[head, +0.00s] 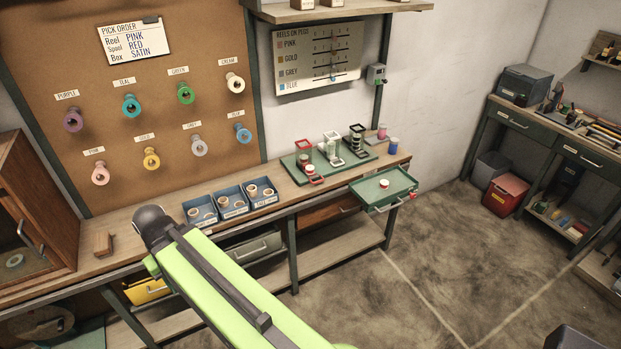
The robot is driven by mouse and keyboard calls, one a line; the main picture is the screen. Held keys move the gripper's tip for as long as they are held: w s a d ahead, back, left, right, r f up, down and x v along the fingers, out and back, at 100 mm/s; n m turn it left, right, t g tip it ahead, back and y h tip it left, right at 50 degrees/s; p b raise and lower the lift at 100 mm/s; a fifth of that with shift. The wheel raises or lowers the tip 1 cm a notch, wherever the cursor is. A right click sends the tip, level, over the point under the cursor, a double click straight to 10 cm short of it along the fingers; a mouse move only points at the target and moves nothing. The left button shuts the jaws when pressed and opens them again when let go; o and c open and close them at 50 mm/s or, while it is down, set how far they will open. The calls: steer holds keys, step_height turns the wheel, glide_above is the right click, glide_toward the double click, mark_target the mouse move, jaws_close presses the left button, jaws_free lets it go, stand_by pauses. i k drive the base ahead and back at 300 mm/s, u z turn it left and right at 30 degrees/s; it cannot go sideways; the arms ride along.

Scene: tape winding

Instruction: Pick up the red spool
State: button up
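I cannot single out the red spool for certain. A small red-and-white piece (384,184) lies in the open green drawer tray (370,193) at the right end of the bench. Another red piece (315,179) is at the front left of the green board (345,164), by upright stands. The pick order card (135,42) reads Reel PINK, Spool RED, Box SATIN. My green arm reaches up from the bottom to a dark joint near the bench front. No gripper fingers show.
Coloured reels, such as the pink reel (100,173), hang on the brown pegboard (195,120). Blue bins (231,203) stand on the bench beyond my arm. A pink and a blue reel (393,145) stand at its right end. The floor (430,260) to the right is clear.

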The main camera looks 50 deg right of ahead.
mark_target(309, 169)
steer(key=z, duration=0.2)
steer(key=i, duration=0.9)
steer(key=u, duration=0.1)
